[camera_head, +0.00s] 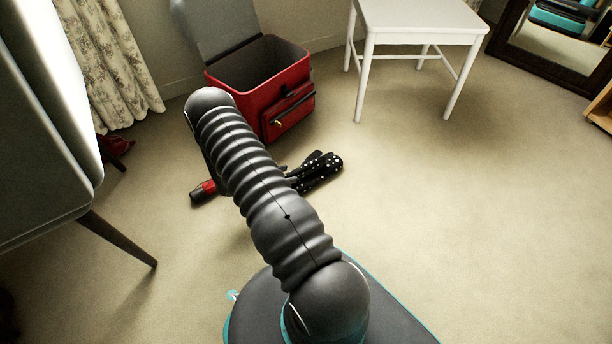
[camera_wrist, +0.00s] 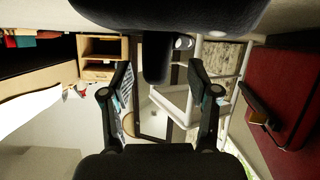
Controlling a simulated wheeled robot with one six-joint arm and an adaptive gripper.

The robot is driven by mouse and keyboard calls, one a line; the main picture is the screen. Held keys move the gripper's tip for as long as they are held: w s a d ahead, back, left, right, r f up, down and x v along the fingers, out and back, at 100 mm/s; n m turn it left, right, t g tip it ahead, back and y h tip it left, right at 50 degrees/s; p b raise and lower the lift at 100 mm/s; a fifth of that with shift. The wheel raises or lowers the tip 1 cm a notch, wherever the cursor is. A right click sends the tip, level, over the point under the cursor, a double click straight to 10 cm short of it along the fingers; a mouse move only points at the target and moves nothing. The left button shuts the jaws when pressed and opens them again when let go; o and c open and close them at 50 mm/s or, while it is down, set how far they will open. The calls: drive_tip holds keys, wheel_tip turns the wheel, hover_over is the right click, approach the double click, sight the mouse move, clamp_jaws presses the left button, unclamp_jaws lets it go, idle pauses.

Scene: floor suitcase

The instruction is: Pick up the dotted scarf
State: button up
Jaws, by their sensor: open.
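The dotted scarf (camera_head: 321,171), black with white dots, lies bunched on the carpet in front of the red suitcase in the head view. My arm passes in front of its left part. I do not make out the scarf in the wrist view. My gripper (camera_wrist: 160,85) shows in the wrist view with its two dark fingers spread and nothing between them. In the head view the gripper is not clearly seen, hidden by my arm, so its distance from the scarf cannot be told.
The open red suitcase (camera_head: 256,88) stands behind the scarf. A small red-and-dark object (camera_head: 203,191) lies left of my arm. A grey seat (camera_head: 45,150) with a dark leg fills the left. Carpet on the right is clear.

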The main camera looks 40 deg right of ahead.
sight(295, 174)
drive_tip(key=x, duration=0.4)
drive_tip(key=shift+f, duration=0.1)
clamp_jaws()
